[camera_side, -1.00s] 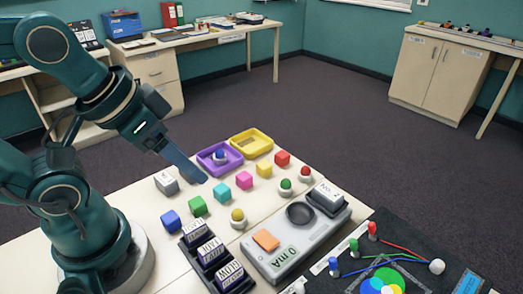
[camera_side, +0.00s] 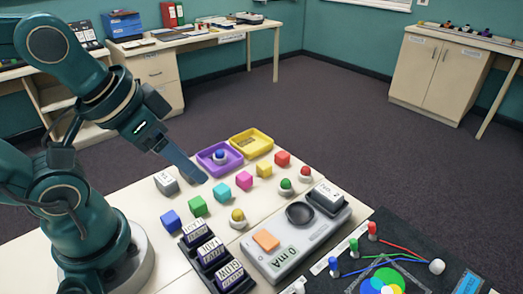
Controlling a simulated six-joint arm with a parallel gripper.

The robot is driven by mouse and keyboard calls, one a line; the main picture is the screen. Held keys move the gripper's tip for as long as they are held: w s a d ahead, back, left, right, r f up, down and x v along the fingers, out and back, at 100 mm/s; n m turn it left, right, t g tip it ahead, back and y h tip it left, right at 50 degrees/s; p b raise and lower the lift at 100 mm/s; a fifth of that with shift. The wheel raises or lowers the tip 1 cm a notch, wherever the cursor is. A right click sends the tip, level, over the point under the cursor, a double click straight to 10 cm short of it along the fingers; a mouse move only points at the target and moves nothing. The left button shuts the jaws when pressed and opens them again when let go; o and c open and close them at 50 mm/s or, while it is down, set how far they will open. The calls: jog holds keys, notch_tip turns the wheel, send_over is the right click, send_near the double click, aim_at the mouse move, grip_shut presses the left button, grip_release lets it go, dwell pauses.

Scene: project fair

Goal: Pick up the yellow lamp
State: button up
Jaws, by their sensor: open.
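The yellow lamp (camera_side: 238,217) is a small yellow dome on a white round base. It stands on the cream table, left of the grey meter device. My gripper (camera_side: 201,178) hangs above the table, up and left of the lamp, apart from it and over the area near the green and cyan cubes. It is open, and nothing shows between its fingers; from this side the fingers overlap.
Blue (camera_side: 171,220), green (camera_side: 198,206) and cyan (camera_side: 221,193) cubes stand near the lamp. A black rack of labelled blocks (camera_side: 198,246) and the grey meter (camera_side: 283,258) stand close in front. Purple (camera_side: 204,164) and yellow (camera_side: 262,151) trays lie behind.

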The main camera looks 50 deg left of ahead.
jog(key=shift+o, duration=1.1)
